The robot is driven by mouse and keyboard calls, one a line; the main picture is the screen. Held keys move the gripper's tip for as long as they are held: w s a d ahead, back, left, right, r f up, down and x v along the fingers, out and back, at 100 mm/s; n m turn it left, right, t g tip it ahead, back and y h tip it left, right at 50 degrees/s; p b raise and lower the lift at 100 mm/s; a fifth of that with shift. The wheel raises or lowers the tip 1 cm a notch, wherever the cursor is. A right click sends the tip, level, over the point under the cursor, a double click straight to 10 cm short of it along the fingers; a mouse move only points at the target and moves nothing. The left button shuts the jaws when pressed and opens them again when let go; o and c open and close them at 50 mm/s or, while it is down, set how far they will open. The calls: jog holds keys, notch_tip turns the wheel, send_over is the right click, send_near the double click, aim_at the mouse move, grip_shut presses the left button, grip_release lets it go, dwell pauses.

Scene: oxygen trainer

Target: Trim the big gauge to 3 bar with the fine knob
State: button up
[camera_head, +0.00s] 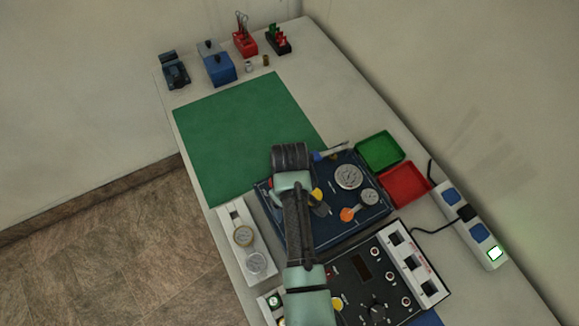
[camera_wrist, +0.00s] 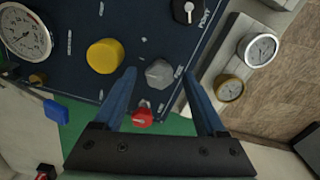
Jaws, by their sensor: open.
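The blue trainer panel (camera_head: 332,232) lies under my arm in the head view. Its big white gauge (camera_head: 348,176) also shows in the wrist view (camera_wrist: 25,30), cut off by the left edge; I cannot read its value surely. In the wrist view, a round yellow knob (camera_wrist: 105,55) stands left of a smaller grey faceted knob (camera_wrist: 158,73). I cannot read which is labelled fine. My gripper (camera_wrist: 158,78) is open, its two blue fingers on either side of the grey knob in the picture. Contact and depth are unclear. The head view mostly hides my gripper behind the arm.
A red part (camera_wrist: 143,117) sits between the fingers, near the panel's edge. A black knob (camera_wrist: 187,10) is beyond. Two small gauges (camera_wrist: 260,50) stand on a pale strip at right. Green (camera_head: 380,151) and red (camera_head: 404,184) trays lie beside the panel. The green mat (camera_head: 240,130) is clear.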

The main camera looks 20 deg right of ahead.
jog(key=shift+f, duration=0.1)
grip_shut()
dwell(0.4)
jog(key=shift+m, duration=0.3)
jog(key=m+p, duration=0.1)
jog(key=m, duration=0.2)
jog(key=shift+p, duration=0.3)
jog(key=m+p, duration=0.1)
jog(key=m, duration=0.4)
jog(key=shift+w, duration=0.1)
grip_release()
